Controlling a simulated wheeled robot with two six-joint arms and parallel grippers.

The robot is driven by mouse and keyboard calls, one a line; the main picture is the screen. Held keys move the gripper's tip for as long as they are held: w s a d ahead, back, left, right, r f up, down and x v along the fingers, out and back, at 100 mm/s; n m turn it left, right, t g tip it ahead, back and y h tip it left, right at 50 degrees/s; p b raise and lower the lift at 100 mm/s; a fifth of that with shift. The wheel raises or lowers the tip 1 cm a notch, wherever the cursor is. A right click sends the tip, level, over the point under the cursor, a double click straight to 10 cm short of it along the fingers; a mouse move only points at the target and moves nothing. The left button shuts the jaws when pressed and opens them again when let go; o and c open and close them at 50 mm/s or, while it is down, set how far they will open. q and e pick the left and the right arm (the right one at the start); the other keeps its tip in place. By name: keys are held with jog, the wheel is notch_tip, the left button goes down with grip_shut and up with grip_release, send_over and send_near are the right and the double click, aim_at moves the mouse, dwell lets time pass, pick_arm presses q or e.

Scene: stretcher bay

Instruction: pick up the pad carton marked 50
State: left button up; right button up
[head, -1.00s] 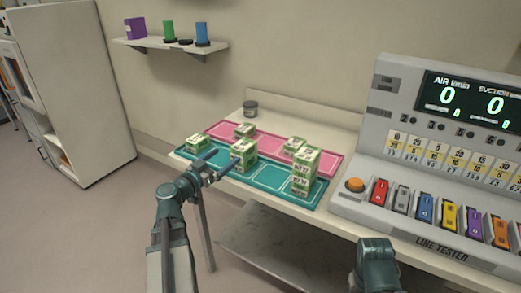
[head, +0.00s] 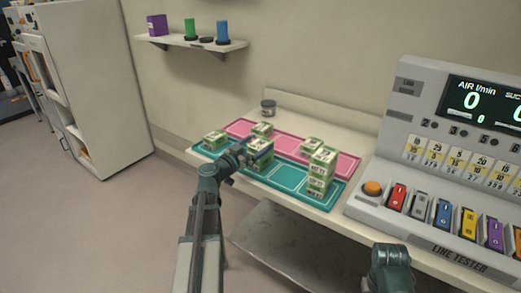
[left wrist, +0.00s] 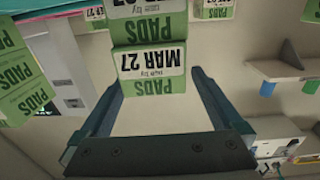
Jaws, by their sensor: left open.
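White-and-green pad cartons stand on two mats on the counter. The middle carton (head: 260,152) is on the teal mat (head: 283,178), right at my left gripper (head: 244,152). Others are a left carton (head: 215,140), a back carton (head: 262,129) and a right-hand stack (head: 317,180). I cannot read a 50 on any. In the left wrist view the open fingers (left wrist: 158,80) flank the near end of a carton (left wrist: 150,72) reading "PADS" and "MAR 27" upside down. I cannot tell whether they touch it. My right gripper is out of view.
The pink mat (head: 343,164) lies behind the teal one. A grey jar (head: 268,107) stands at the counter's back. The line tester console (head: 400,150) blocks the right side. A wall shelf (head: 190,42) holds purple, green and blue items.

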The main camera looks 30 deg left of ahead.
aim_at(266, 139)
pick_arm(q)
jog(key=w, duration=0.2)
jog(key=w+d, duration=0.1)
jog(key=w, duration=0.2)
jog(key=shift+f, duration=0.2)
jog(key=c, duration=1.5)
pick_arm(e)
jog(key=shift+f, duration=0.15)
pick_arm(q)
jog(key=shift+r, duration=0.15)
